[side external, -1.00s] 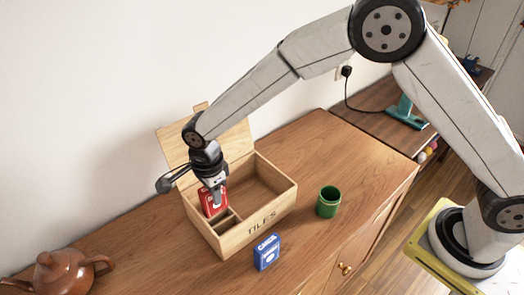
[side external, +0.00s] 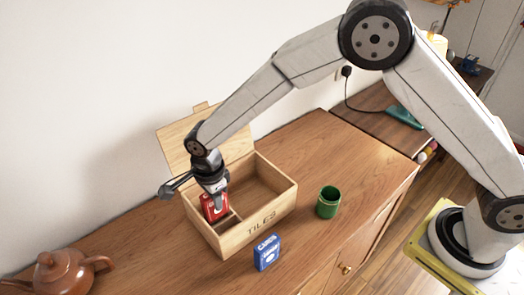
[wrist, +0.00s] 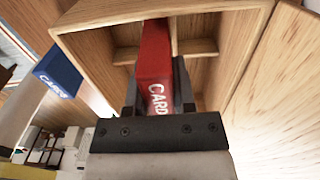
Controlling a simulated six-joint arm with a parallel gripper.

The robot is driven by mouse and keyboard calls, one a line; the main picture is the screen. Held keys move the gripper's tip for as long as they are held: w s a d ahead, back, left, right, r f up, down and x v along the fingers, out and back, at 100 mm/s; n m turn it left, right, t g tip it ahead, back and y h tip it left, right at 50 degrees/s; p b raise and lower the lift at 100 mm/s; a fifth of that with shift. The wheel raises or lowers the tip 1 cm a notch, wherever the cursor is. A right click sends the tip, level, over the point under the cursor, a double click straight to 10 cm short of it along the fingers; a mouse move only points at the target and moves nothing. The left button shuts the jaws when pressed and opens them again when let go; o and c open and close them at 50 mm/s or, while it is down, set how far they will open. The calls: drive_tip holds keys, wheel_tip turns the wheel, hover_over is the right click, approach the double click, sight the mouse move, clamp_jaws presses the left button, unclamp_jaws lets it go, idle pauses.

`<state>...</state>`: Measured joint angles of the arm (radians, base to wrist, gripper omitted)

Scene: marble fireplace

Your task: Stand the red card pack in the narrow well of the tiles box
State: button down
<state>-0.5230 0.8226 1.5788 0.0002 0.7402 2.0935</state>
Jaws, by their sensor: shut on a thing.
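The red card pack (side external: 214,212) is upright, held between the fingers of my gripper (side external: 215,191). It is at the left end of the wooden tiles box (side external: 250,232), among the small divided wells, with its lower part inside the box. In the wrist view the pack (wrist: 154,50) sits between both fingers (wrist: 156,88), with wooden dividers (wrist: 196,47) beside and beyond it. Its lower end is hidden, so I cannot tell whether it touches the well floor.
A blue card pack (side external: 267,253) stands in front of the box. A green cup (side external: 328,202) is to the right, and a brown teapot (side external: 62,272) is at the far left. The box lid (side external: 180,146) is open at the back.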

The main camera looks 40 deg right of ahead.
drive_tip(key=shift+f, duration=2.2)
idle(1.3)
drive_tip(key=shift+c, duration=1.8)
unclamp_jaws()
drive_tip(key=shift+r, duration=4.5)
drive_tip(key=shift+d, duration=0.1)
